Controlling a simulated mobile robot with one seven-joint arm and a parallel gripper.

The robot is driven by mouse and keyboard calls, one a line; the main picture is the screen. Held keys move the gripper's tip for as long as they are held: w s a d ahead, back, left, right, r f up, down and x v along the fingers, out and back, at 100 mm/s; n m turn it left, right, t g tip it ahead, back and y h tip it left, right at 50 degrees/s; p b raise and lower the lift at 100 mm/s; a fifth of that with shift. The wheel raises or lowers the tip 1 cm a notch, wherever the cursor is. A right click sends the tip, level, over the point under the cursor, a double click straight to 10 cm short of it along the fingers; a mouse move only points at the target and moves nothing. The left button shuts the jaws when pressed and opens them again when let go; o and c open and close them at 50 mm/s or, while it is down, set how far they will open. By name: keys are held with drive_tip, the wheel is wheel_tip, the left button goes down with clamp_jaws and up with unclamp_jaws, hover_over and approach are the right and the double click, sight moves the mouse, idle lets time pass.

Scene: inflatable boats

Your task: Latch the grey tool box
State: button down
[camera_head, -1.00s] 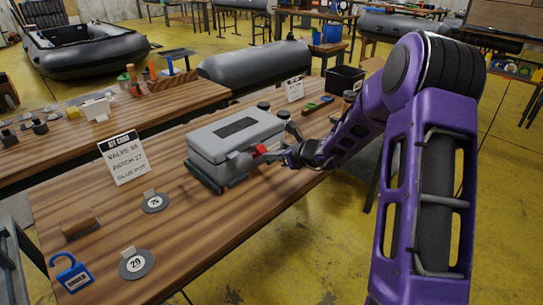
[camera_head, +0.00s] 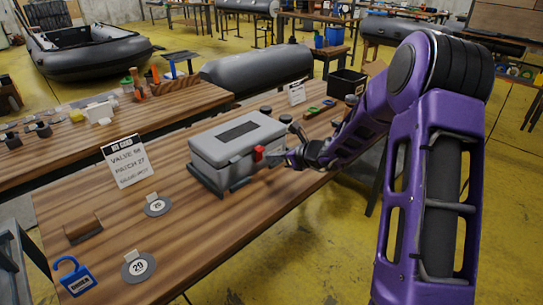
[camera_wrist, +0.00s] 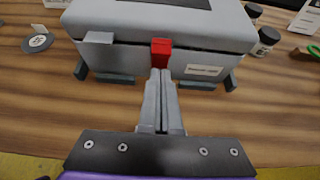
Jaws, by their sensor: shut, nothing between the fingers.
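The grey tool box (camera_head: 237,150) stands on the wooden table in the head view, lid down. Its front shows in the wrist view (camera_wrist: 128,58), with a white label on the right side. A red latch (camera_head: 259,153) is at the middle of the front, near the lid seam; it also shows in the wrist view (camera_wrist: 161,50). My gripper (camera_head: 290,160) is in front of the box at the latch. In the wrist view its closed fingers (camera_wrist: 161,74) point at the latch, with the tips just below it. Whether they touch it I cannot tell. Nothing is held.
Small dark jars (camera_wrist: 265,40) stand close to the box's right. A black bin (camera_head: 347,82) is at the far end.

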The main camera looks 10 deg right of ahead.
drive_tip(key=f+p+v, duration=0.1)
drive_tip(key=v, duration=0.6)
drive_tip(key=shift+s+d, duration=0.2)
drive_tip(key=shift+s, duration=0.1)
